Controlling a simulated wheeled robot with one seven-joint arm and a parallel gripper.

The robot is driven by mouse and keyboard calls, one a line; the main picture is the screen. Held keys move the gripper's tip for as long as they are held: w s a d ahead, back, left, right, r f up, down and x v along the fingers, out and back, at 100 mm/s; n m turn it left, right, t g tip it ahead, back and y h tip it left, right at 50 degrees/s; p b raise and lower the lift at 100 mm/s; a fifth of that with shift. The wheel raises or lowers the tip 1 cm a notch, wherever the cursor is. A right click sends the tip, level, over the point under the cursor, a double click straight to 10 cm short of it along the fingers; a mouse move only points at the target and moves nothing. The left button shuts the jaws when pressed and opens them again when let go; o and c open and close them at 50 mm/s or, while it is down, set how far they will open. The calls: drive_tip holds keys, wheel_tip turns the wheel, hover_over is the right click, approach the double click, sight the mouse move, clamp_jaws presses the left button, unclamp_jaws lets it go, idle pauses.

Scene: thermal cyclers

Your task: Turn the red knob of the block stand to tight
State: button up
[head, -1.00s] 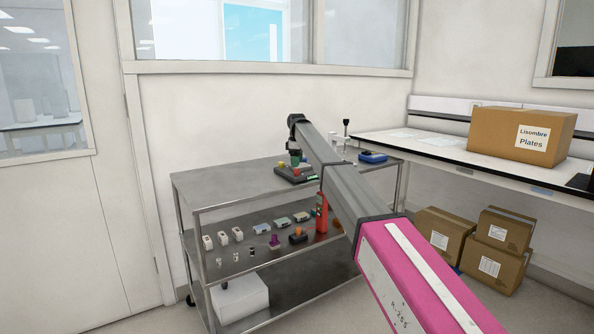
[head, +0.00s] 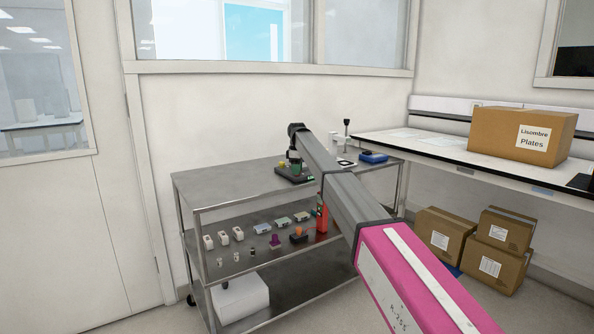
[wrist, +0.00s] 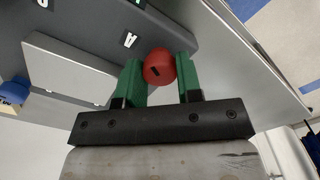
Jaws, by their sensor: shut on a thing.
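The red knob (wrist: 158,66) shows in the wrist view, with a short dark mark on its face. My gripper (wrist: 159,72) is shut on it, one green finger on each side. The block stand (wrist: 203,32) is the dark grey body behind the knob, with small white labels, one of them an A. In the head view the dark block stand (head: 294,175) sits on the cart's top shelf. My gripper (head: 295,158) points down over it there, and the knob is hidden or too small to make out.
The metal cart (head: 235,190) holds several small devices and a red bottle (head: 322,218) on its middle shelf. A blue device (head: 373,157) is right of the stand. The bench with a cardboard box (head: 522,135) is further right. The cart top's left part is clear.

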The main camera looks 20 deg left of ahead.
drive_tip(key=shift+m, duration=0.4)
drive_tip(key=m, duration=0.4)
drive_tip(key=shift+m, duration=0.3)
drive_tip(key=m, duration=1)
drive_tip(key=shift+m, duration=0.4)
drive_tip(key=m, duration=0.5)
drive_tip(key=shift+m, duration=0.7)
drive_tip(key=o, duration=0.9)
drive_tip(key=shift+o, duration=0.2)
